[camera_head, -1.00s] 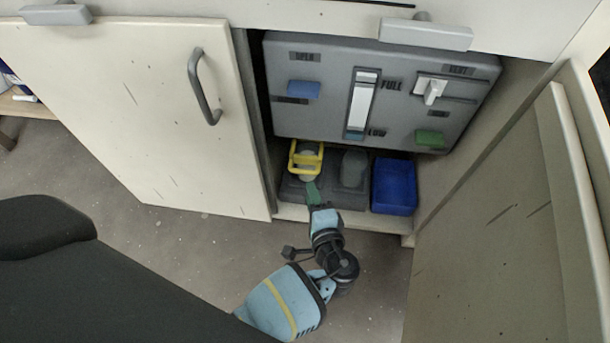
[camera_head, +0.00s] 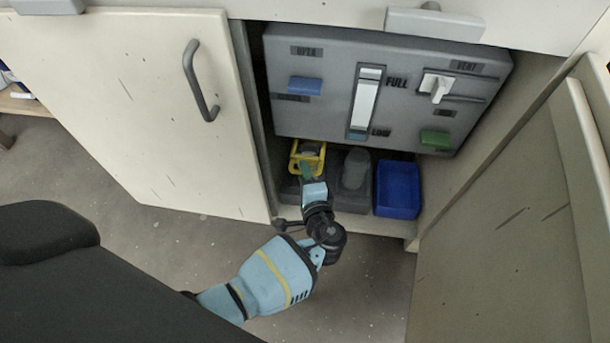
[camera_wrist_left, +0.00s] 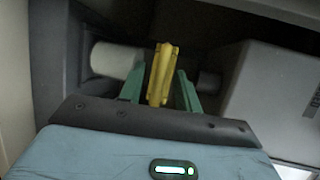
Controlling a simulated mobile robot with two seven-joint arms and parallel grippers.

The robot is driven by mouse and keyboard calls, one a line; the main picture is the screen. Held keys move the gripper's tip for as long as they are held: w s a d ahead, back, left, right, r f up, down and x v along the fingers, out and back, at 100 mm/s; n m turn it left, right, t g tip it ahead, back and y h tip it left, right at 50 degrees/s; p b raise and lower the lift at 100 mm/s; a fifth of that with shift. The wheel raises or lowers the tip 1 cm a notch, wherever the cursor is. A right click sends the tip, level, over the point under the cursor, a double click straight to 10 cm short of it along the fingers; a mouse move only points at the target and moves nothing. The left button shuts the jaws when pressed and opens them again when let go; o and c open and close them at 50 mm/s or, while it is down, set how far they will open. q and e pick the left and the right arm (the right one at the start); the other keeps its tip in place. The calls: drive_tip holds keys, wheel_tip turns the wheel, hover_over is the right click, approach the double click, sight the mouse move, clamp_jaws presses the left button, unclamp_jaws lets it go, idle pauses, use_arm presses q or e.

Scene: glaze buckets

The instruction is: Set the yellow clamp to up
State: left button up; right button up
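The yellow clamp (camera_head: 294,160) is a loop-shaped handle low on the left inside the open cabinet, around a pale round part. In the left wrist view the yellow clamp (camera_wrist_left: 161,75) shows as an upright bar between the two green fingers. My left gripper (camera_head: 306,170) reaches in at the clamp from the front. In the left wrist view my left gripper (camera_wrist_left: 161,88) has one finger on each side of the bar, with narrow gaps seeming to show, so it looks open around it. My right gripper is in neither view.
A grey panel (camera_head: 330,100) with a blue tab, a gauge, a white switch and a green tab stands above the clamp. A grey cylinder (camera_head: 355,168) and a blue bin (camera_head: 397,190) sit to its right. Cabinet doors (camera_head: 130,100) stand open on both sides.

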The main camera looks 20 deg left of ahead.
use_arm(q)
drive_tip(key=c, duration=0.7)
clamp_jaws()
wheel_tip(320, 180, up, 7)
drive_tip(key=p, duration=0.4)
drive_tip(key=shift+f, duration=0.15)
drive_tip(key=o, duration=0.7)
unclamp_jaws()
drive_tip(key=shift+s+d, duration=0.1)
